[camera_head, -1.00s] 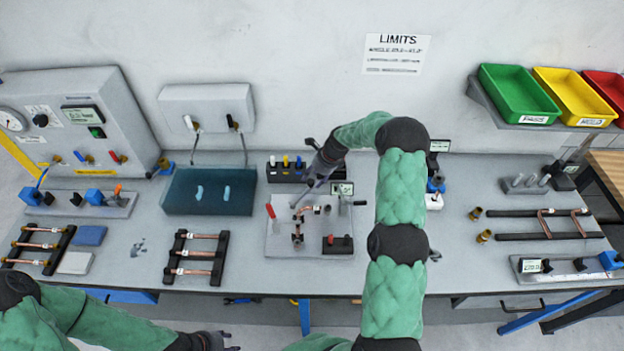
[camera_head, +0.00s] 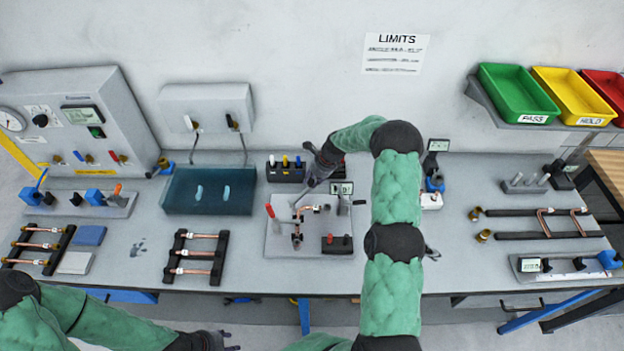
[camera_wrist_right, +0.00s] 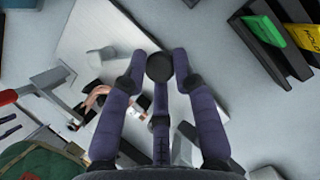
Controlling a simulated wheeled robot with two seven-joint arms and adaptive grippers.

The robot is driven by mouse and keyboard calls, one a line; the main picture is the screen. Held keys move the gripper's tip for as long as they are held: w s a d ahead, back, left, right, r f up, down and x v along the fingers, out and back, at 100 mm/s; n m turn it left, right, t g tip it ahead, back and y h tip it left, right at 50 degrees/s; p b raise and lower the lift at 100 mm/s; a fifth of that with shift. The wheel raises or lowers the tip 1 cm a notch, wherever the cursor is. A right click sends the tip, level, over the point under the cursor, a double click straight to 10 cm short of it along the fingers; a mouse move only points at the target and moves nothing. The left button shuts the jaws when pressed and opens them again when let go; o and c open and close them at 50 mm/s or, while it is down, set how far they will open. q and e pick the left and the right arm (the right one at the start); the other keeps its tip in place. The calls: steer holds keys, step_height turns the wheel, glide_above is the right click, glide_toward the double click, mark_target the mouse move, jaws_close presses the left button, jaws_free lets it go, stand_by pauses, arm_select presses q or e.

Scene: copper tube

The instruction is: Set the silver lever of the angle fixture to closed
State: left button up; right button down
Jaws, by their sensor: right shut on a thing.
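My right gripper (camera_head: 309,187) reaches down over the plate's back part. In the right wrist view its purple fingers (camera_wrist_right: 160,68) close in around a dark round end. I take the gripper to be shut on the silver lever, which the fingers and arm largely hide. I cannot read the lever's setting. My left gripper (camera_head: 222,342) is at the bottom edge, away from the fixture, its fingers unclear.
A black block (camera_head: 337,245) sits on the plate's front right. A blue-green tray (camera_head: 210,192) and a copper tube rack (camera_head: 195,258) are to the left. Bench between the rack and plate is clear.

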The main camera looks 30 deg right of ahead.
steer(key=shift+w+r, duration=0.1)
steer(key=shift+s+r+m+p, duration=0.2)
steer(key=shift+s+m+p, duration=0.55)
steer(key=shift+p, duration=0.3)
steer(key=shift+s+f+m+t+h+p, duration=0.15)
steer(key=shift+s+m+t+h+p, duration=0.25)
steer(key=shift+m+p, duration=0.35)
steer(key=c, duration=1)
jaws_free()
steer(key=v, duration=1.2)
